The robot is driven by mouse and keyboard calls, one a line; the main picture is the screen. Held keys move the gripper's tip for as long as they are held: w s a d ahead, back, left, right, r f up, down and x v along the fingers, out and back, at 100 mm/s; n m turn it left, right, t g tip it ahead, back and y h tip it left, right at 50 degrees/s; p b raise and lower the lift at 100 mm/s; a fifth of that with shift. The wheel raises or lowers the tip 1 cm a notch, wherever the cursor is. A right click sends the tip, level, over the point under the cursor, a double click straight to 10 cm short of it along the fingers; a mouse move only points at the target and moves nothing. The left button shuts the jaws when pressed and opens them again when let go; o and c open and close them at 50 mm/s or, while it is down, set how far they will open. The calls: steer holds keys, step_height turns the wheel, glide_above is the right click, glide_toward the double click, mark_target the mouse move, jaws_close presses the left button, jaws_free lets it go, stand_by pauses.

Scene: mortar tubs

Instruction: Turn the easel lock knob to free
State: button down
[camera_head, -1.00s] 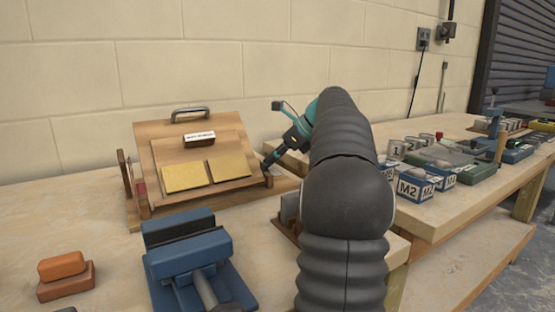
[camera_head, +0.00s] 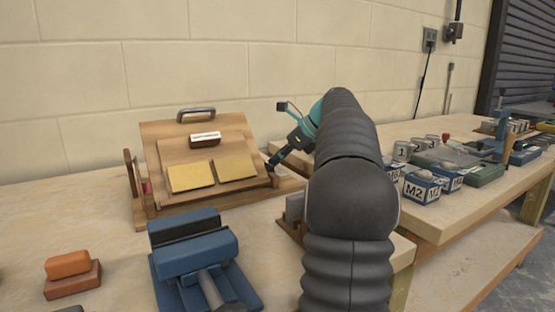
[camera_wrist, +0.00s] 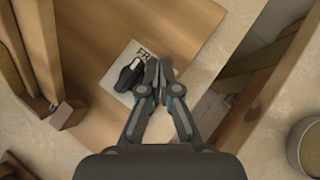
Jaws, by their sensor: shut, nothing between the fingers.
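The wooden easel (camera_head: 160,152) stands on the bench against the wall, with its board tilted and two yellow pads (camera_head: 213,172) on it. The lock knob (camera_wrist: 129,75) is a small dark lever with a pale end, set on a white label (camera_wrist: 118,55) on the easel's wooden base in the wrist view. The letters "FR" show on the label; the rest is covered. My gripper (camera_wrist: 157,68) is shut and empty, its fingertips just right of the knob over the label. I cannot tell whether they touch. In the head view my gripper (camera_head: 270,164) is at the easel's lower right corner.
A blue vise (camera_head: 195,262) stands in front of the easel, with an orange-brown block (camera_head: 70,275) to its left. Blue tubs marked M2 (camera_head: 422,187) stand on the bench at right. In the wrist view a round container (camera_wrist: 306,145) sits at lower right.

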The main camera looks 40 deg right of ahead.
steer(key=shift+s+a, duration=0.2)
steer(key=shift+a, duration=0.5)
steer(key=v, duration=1.2)
steer(key=shift+d, duration=0.35)
